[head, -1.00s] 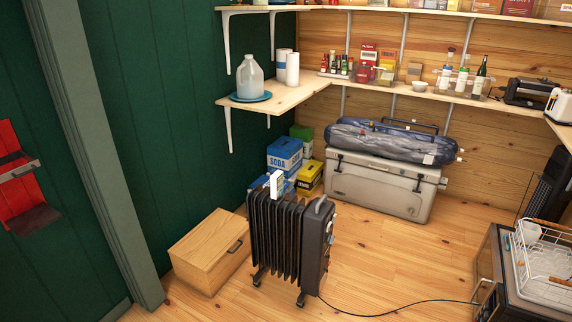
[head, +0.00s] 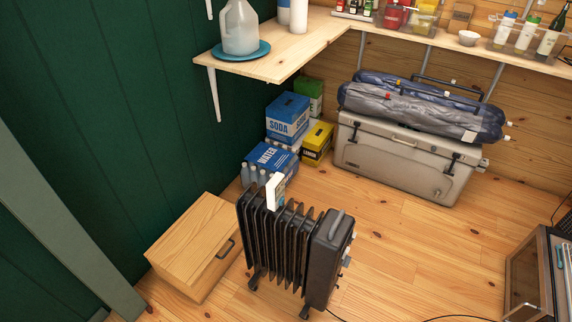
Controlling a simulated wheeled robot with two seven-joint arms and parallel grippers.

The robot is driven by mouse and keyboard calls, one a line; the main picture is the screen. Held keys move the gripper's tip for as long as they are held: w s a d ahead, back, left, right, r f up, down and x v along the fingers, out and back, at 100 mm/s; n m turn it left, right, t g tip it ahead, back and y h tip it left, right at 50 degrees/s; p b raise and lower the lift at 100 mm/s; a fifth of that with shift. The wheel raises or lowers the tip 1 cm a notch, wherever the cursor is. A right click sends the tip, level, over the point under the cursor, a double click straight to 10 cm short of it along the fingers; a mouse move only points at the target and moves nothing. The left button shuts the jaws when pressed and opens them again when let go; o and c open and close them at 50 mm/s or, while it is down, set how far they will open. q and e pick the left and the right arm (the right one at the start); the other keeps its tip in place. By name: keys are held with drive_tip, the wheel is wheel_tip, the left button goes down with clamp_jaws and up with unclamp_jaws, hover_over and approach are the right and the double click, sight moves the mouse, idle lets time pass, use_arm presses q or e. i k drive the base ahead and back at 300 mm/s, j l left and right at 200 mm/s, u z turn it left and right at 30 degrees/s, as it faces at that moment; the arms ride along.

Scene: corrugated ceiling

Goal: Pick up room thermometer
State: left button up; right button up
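A small white upright device, which looks like the room thermometer (head: 274,190), stands on top of the black oil radiator (head: 290,245), toward its left end. It is seen at an angle, and its face is too small to read. The radiator stands on the wooden floor in the lower middle of the head view. Neither of my grippers is in view.
A wooden box (head: 197,245) with a handle stands left of the radiator. Drink cartons (head: 287,117) and a cooler (head: 405,160) stand behind. A shelf (head: 290,62) overhangs the corner. A cabinet (head: 535,275) is at right. Floor between radiator and cooler is clear.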

sight(275, 187)
drive_tip(key=i+z, duration=0.2)
drive_tip(key=i, duration=0.75)
